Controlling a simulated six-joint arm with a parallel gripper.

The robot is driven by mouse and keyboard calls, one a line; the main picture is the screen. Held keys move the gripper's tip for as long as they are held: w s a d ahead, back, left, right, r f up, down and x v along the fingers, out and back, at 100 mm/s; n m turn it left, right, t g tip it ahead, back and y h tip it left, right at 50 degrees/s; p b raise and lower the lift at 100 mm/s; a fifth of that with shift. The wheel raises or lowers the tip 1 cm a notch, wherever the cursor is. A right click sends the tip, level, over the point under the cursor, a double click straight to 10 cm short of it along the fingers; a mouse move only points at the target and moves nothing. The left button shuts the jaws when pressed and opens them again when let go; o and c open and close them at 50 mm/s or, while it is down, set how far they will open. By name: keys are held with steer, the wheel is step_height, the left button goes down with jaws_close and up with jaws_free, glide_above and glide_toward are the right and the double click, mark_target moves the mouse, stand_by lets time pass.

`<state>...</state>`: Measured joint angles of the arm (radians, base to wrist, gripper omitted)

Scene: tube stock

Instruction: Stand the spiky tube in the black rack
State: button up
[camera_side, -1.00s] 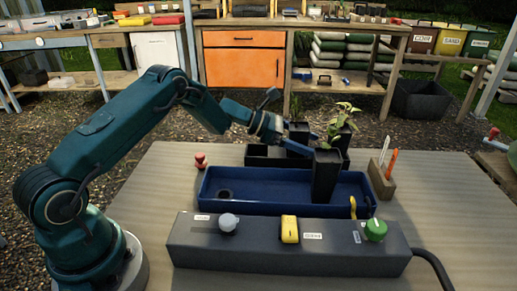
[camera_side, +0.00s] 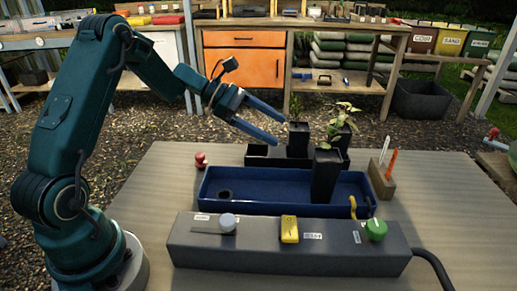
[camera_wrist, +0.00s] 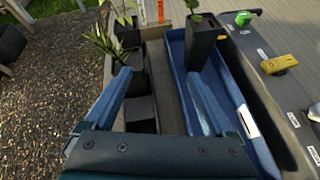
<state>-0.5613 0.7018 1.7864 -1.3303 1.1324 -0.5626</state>
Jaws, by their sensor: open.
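The spiky tube, a square black pot with thin spiky leaves (camera_side: 298,138), stands upright in the black rack (camera_side: 262,157) behind the blue tray. In the wrist view, the spiky tube (camera_wrist: 137,84) is just beyond my left finger, its leaves leaning left. My gripper (camera_side: 278,127) is open and empty, above the rack and to the left of the spiky tube, with a gap between them. In the wrist view, my gripper (camera_wrist: 158,74) has nothing between its fingers. The lower part of the spiky tube is hidden by the rack wall.
A leafy tube (camera_side: 343,138) stands at the rack's right end. Another leafy tube (camera_side: 325,178) stands in the blue tray (camera_side: 265,190). A grey control box (camera_side: 260,250) lies in front. A wooden block with markers (camera_side: 381,180) is at the right.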

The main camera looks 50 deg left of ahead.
steer(key=s+d+r+m+g+y, duration=0.45)
steer(key=s+d+m, duration=0.55)
steer(key=s+m, duration=0.25)
steer(key=s+a+m+t+y, duration=0.2)
steer(key=s+a+m+y, duration=0.2)
steer(key=s+m, duration=0.7)
steer(key=shift+s+f+y, duration=0.3)
steer(key=shift+s+y, duration=0.15)
steer(key=shift+y, duration=0.2)
